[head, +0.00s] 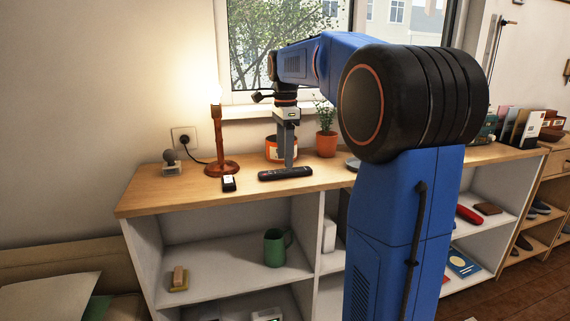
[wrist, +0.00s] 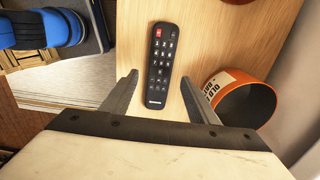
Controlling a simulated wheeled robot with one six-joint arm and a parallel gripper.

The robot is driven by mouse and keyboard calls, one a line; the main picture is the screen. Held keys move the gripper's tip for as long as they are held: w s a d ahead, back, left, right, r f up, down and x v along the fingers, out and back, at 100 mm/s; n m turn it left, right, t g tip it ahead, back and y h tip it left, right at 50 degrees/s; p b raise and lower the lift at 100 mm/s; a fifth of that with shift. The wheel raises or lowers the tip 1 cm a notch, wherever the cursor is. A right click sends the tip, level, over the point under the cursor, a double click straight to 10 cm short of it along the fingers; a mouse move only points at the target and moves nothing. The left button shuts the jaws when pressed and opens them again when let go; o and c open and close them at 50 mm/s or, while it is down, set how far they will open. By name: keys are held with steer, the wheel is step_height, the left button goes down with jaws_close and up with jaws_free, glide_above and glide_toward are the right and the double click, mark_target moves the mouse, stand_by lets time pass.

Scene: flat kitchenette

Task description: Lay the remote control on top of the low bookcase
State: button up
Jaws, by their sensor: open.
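The black remote control (head: 285,173) lies flat on the wooden top of the low bookcase (head: 150,197), near its front edge. In the wrist view the remote (wrist: 162,62) shows its buttons, with a red one at the far end. My gripper (head: 288,160) points down just above the remote. In the wrist view its two fingers (wrist: 160,100) are apart, one on each side of the remote's near end. I see no finger touching the remote.
An orange pot with a label (head: 272,150) stands close behind my gripper; it also shows in the wrist view (wrist: 215,85). A lit lamp (head: 218,140), a small black device (head: 229,183) and a potted plant (head: 327,143) stand nearby. A green mug (head: 275,250) is on a shelf below.

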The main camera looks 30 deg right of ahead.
mark_target(285, 170)
step_height(285, 170, up, 8)
steer(key=s+a+f+n+t, duration=0.1)
steer(key=s+a+f+n, duration=0.2)
steer(key=s+a+n, duration=0.3)
steer(key=s+a+f+n+t, duration=0.1)
steer(key=s+a+f+n, duration=0.2)
steer(key=s+f+n, duration=0.2)
steer(key=s+a+f+n+t, duration=0.1)
steer(key=s+a+f+n, duration=0.2)
steer(key=s+f, duration=0.7)
steer(key=s+a+f+n+t, duration=0.1)
steer(key=s+a+f+n, duration=0.2)
steer(key=s+f+n, duration=0.4)
steer(key=shift+s+a+f+t, duration=0.4)
steer(key=shift+s, duration=0.7)
